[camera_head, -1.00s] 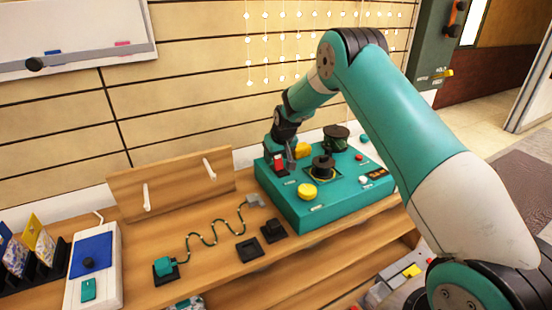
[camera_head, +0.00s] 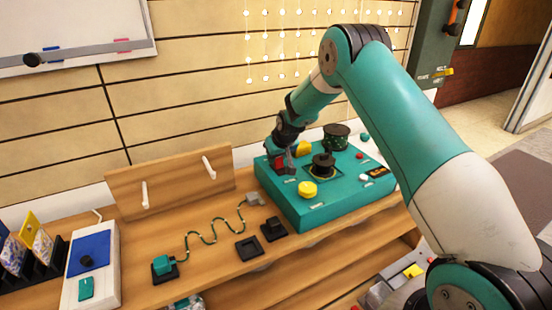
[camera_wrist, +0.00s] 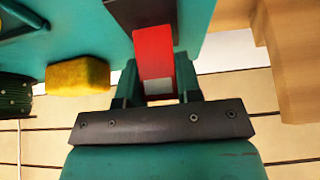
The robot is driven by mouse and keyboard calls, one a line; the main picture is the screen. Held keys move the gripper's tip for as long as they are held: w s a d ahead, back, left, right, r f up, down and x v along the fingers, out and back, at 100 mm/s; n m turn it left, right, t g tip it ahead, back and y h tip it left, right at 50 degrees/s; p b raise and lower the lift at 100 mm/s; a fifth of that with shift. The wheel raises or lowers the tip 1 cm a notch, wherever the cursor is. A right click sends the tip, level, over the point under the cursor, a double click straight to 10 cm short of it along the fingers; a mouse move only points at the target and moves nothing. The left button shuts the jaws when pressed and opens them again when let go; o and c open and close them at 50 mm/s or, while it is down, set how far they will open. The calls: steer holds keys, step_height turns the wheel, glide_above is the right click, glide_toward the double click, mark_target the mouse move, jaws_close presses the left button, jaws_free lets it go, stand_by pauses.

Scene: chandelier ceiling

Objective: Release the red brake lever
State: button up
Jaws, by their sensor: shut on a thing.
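The red brake lever (camera_head: 278,160) stands at the left back of the teal control panel (camera_head: 312,211), partly hidden by my gripper (camera_head: 283,168). In the wrist view, the red lever (camera_wrist: 154,52) lies between my two dark fingers, with a pale patch near its end. My gripper (camera_wrist: 158,88) is shut on the lever. The lever's far end meets a dark slot or plate (camera_wrist: 140,12) on the panel. Its exact tilt is hard to tell.
The panel also carries a yellow block (camera_head: 304,147), a yellow round button (camera_head: 308,189), a black joystick (camera_head: 323,165) and a dark green knob (camera_head: 336,137). A wooden board with pegs (camera_head: 170,183) stands left of it. The slatted wall is close behind.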

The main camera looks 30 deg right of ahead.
steer(key=shift+s+t+b, duration=0.2)
steer(key=shift+t+b, duration=0.4)
steer(key=shift+s+r+t, duration=0.1)
steer(key=shift+r+t, duration=0.05)
steer(key=shift+t, duration=0.15)
steer(key=o, duration=0.9)
steer(key=p+v, duration=0.1)
steer(key=v, duration=1.6)
steer(key=shift+r, duration=0.2)
